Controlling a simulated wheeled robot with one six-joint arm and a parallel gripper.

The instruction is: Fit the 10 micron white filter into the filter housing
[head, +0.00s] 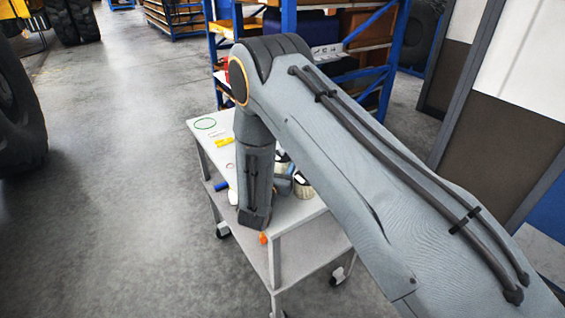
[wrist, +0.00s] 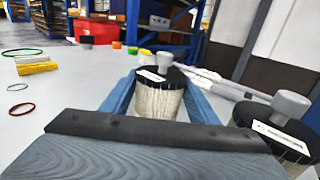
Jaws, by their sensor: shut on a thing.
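In the wrist view a white filter (wrist: 157,101) with a black top cap, a white label and a grey knob stands between the two blue fingers of my gripper (wrist: 160,98), which is shut on it. The label is too small to read. A second black-capped piece (wrist: 270,139) with a similar grey knob and label is close on the right, partly cut off. In the head view my arm hides the gripper; a white, dark-topped cylinder (head: 303,188) shows beside it on the cart. I cannot pick out the filter housing for certain.
The grey cart top (head: 205,137) carries a green ring (wrist: 22,52), a yellow block (wrist: 37,68) and a red ring (wrist: 22,109), left of the gripper. Small coloured pieces and a red bin (wrist: 98,33) are beyond. A blue rack (head: 385,95) stands behind the cart.

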